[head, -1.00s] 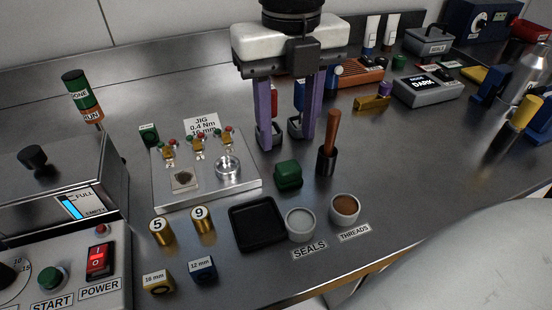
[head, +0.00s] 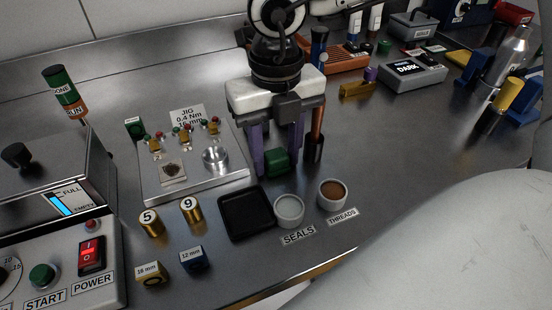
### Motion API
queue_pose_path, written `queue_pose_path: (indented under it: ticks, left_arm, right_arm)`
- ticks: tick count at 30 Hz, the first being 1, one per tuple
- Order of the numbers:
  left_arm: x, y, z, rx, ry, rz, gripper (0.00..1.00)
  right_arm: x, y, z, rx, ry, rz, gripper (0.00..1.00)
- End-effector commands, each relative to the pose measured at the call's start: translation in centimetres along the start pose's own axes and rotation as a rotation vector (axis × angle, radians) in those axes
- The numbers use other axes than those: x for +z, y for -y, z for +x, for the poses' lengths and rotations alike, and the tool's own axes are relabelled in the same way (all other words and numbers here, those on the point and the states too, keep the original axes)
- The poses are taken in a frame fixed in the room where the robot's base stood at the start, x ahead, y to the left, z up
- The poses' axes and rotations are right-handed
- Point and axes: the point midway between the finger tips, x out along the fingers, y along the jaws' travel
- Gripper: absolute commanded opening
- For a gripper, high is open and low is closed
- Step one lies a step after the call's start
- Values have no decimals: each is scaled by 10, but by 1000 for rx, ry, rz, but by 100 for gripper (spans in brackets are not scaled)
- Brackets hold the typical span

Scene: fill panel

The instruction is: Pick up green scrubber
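The green scrubber (head: 277,163) is a small dark green block on the steel bench, just right of the jig plate. My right gripper (head: 277,159) points down over it, with its two purple fingers spread apart. One finger is to the left of the scrubber and the other is toward its right and back. The gripper is open; I cannot tell whether either finger touches the block. The upper part of the scrubber is partly between the fingers. My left gripper is not in view.
A wooden-handled tool in a black holder (head: 313,148) stands close to the right finger. A black tray (head: 245,214), a seals cup (head: 289,211) and a threads cup (head: 333,195) are in front. The jig plate (head: 194,182) lies left.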

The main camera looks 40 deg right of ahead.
Motion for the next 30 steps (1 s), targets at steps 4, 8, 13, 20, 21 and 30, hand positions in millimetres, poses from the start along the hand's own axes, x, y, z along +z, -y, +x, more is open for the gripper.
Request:
queue_pose_path:
  ticks: [4, 8, 13, 20, 21, 30]
  left_arm:
    - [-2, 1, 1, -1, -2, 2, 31]
    - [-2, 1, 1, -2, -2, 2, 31]
    - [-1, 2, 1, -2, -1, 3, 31]
    - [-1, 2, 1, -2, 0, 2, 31]
    - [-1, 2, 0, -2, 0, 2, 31]
    - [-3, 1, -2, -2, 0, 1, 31]
  right_arm:
    - [0, 0, 0, 0, 0, 0, 13]
    - [0, 0, 0, 0, 0, 0, 12]
    - [0, 0, -2, -1, 1, 0, 12]
    - [2, 0, -21, -1, 6, 1, 12]
    - [2, 0, -28, 0, 6, 1, 12]
    - [2, 0, -113, 0, 10, 3, 12]
